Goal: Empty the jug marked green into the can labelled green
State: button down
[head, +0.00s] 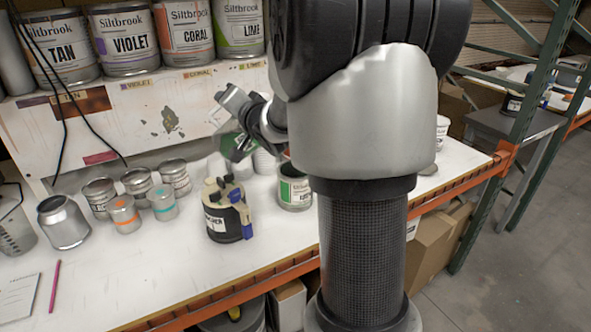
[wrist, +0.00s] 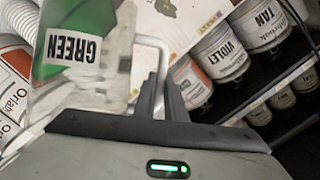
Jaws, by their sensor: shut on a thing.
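My gripper (head: 245,112) is shut on the handle of a clear jug, its black fingers (wrist: 164,95) closed around the white handle in the wrist view. The jug (wrist: 75,50) carries a white label reading GREEN, and green liquid shows inside it. In the head view the jug (head: 238,147) is partly hidden, held tilted above the table, up and left of the green-labelled can. That can (head: 294,190) stands upright and open-topped on the table, partly behind my arm. Whether liquid is leaving the jug cannot be told.
Several small tins (head: 124,213) and a silver canister (head: 63,222) stand further left. Large paint cans (head: 123,40) line the shelf above. The front middle of the table is clear.

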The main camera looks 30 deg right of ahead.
jog(key=shift+s+d+r+m+t, duration=0.2)
jog(key=shift+d+m, duration=0.2)
jog(key=shift+d, duration=0.05)
jog(key=shift+s+d+r+m+t, duration=0.15)
jog(key=shift+d+m+t, duration=0.05)
jog(key=shift+d+m, duration=0.2)
dwell(1.6)
jog(key=shift+s+d+f+m+t+b, duration=0.25)
jog(key=shift+d+f+m+b, duration=0.1)
jog(key=shift+d+m+b, duration=0.15)
jog(key=shift+s+d+f+m+t+b, duration=0.15)
jog(key=shift+s+d+f+m+b, duration=0.2)
jog(key=shift+d, duration=0.25)
dwell(4.4)
